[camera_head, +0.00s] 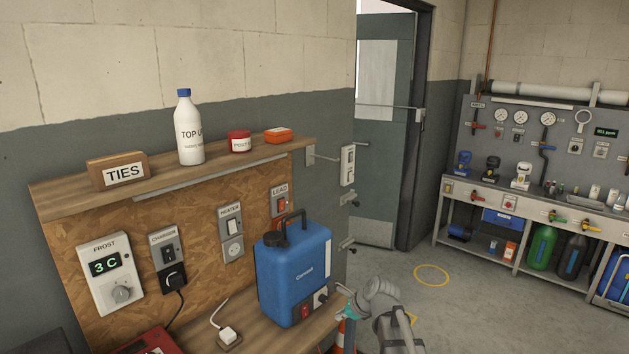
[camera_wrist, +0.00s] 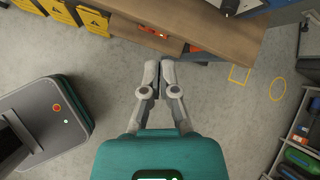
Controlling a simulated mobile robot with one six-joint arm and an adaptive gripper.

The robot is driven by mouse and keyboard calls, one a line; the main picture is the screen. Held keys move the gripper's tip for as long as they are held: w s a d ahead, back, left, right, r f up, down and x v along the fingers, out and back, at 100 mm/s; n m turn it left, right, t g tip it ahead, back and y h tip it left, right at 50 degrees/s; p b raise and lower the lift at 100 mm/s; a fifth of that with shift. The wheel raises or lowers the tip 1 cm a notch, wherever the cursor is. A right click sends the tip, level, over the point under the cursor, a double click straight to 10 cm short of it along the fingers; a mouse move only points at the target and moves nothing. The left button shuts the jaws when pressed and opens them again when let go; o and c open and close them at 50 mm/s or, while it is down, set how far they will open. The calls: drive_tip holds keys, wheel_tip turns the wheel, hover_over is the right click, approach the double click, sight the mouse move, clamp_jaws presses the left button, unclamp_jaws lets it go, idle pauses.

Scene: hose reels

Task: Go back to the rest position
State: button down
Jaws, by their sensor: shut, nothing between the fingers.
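My gripper (camera_wrist: 158,74) is in the wrist view, its two pale fingers together and nothing between them. It points over bare grey floor, and the edge of a wooden bench (camera_wrist: 210,32) lies just beyond the fingertips in that picture. In the head view, grey links of my arm show at the lower middle, to the right of a blue container. The fingers cannot be made out clearly there.
The blue container (camera_head: 294,273) stands on the bench close to my arm. A shelf (camera_head: 215,165) above holds a white bottle (camera_head: 189,130) and small boxes. A workbench (camera_head: 535,200) stands at right. Open floor (camera_head: 395,268) lies between, with a yellow ring (camera_head: 431,266) marked on it.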

drive_tip(key=s+d+f+n+g+h, duration=0.2)
drive_tip(key=s+d+n+h, duration=0.1)
drive_tip(key=s+n, duration=0.6)
drive_tip(key=s+d+f+n+g+h, duration=0.2)
drive_tip(key=s+d+n, duration=0.4)
drive_tip(key=n, duration=0.6)
drive_tip(key=shift+s+d+g+h, duration=0.25)
drive_tip(key=shift+s+g+h, duration=0.25)
drive_tip(key=shift+s, duration=0.9)
